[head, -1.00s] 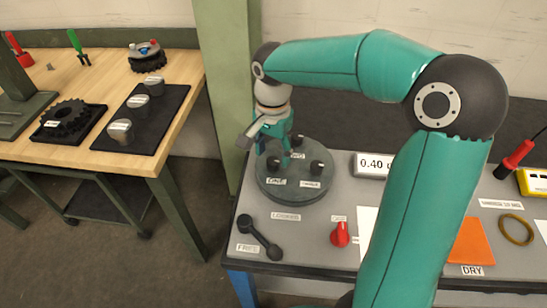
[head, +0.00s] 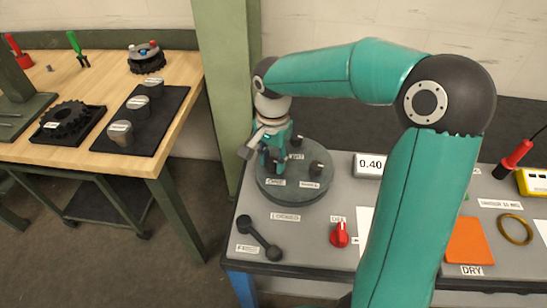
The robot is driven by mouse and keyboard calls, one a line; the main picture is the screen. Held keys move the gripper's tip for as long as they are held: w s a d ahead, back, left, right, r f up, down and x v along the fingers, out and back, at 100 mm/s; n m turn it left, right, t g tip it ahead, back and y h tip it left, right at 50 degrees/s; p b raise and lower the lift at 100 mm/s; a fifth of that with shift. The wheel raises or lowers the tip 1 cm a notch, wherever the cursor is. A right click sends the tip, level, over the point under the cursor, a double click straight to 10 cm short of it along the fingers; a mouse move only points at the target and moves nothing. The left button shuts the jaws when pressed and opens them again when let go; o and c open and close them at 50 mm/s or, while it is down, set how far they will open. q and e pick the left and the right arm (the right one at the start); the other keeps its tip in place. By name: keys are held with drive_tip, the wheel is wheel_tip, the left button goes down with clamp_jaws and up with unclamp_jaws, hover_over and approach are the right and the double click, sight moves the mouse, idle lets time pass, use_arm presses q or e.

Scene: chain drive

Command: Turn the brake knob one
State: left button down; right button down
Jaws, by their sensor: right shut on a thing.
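A round grey disc (head: 292,192) lies on the grey bench and carries several short dark knobs. The front-left knob has the label "ONE" (head: 275,182) before it; my right gripper largely hides this knob. Another knob (head: 317,168) stands free at the right of the disc, and one (head: 296,141) is at the back. My right gripper (head: 271,166) reaches down from above and is shut on knob one. Its fingertips are partly hidden and small. My left gripper is out of view.
A black two-ended lever (head: 260,238) and a red knob (head: 340,235) are in front of the disc. A display (head: 369,164) reading 0.40 stands to its right. A green post (head: 228,90) rises close behind on the left. A wooden table (head: 178,85) holds gears and grey weights.

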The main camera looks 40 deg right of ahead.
sight(271, 160)
drive_tip(key=shift+n, duration=0.4)
drive_tip(key=n, duration=0.2)
drive_tip(key=shift+w+n, duration=0.1)
drive_tip(key=shift+n, duration=0.2)
drive_tip(key=n, duration=0.4)
drive_tip(key=shift+a, duration=0.1)
drive_tip(key=shift+n, duration=0.3)
drive_tip(key=c, duration=0.8)
unclamp_jaws()
wheel_tip(271, 160, up, 12)
drive_tip(key=shift+f, duration=0.1)
